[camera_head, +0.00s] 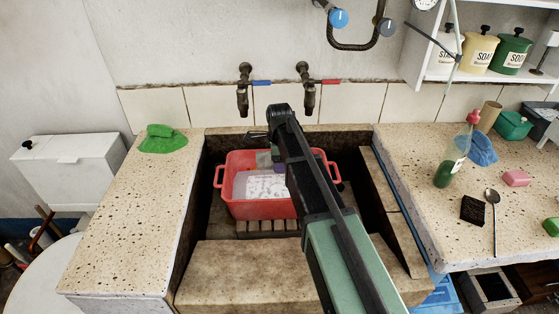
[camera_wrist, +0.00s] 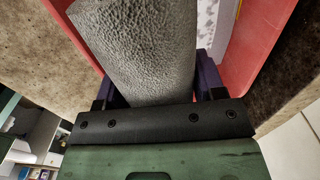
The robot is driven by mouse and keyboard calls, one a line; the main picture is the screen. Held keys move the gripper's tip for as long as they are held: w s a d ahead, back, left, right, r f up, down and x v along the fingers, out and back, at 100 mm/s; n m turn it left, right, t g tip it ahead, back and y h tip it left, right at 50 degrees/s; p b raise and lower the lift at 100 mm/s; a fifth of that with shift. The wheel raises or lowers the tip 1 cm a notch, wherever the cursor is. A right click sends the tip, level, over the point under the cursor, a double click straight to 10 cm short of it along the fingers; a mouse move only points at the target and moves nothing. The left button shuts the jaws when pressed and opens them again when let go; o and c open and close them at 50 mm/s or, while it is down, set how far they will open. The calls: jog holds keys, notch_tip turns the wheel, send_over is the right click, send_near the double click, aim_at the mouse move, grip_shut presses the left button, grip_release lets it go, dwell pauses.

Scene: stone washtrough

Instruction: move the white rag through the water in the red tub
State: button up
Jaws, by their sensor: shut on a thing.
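The red tub (camera_head: 262,209) stands in the stone trough, with pale, speckled, suds-like water (camera_head: 258,186) in it. Its red wall (camera_wrist: 262,40) also shows in the wrist view. My gripper (camera_head: 279,168) is over the back part of the tub, largely hidden by my arm. In the wrist view, my gripper (camera_wrist: 155,85) is shut, its purple fingers on both sides of a rough, grey-looking cloth, the white rag (camera_wrist: 145,45). The rag extends beyond the fingers. Whether its far end touches the water is hidden.
Two taps (camera_head: 244,95) (camera_head: 307,95) stick out above the trough's back. A green cloth (camera_head: 163,139) lies on the left stone counter. The right counter holds a green bottle (camera_head: 446,172), a blue cloth (camera_head: 482,150), a pink soap (camera_head: 516,178) and a spoon (camera_head: 493,215).

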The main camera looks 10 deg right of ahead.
notch_tip(320, 180, down, 17)
jog(key=b, duration=1.6)
jog(key=shift+r, duration=0.2)
jog(key=shift+w+a, duration=0.15)
jog(key=shift+a, duration=0.6)
jog(key=shift+w+a, duration=0.15)
jog(key=shift+a, duration=0.6)
jog(key=shift+s+d, duration=0.2)
jog(key=shift+d, duration=0.8)
jog(key=shift+s+d, duration=0.15)
jog(key=shift+d, duration=0.85)
jog(key=shift+s+d, duration=0.2)
jog(key=shift+d, duration=0.8)
jog(key=shift+a, duration=0.1)
jog(key=a, duration=0.2)
jog(key=w+a, duration=0.1)
jog(key=a, duration=0.2)
jog(key=shift+a, duration=0.35)
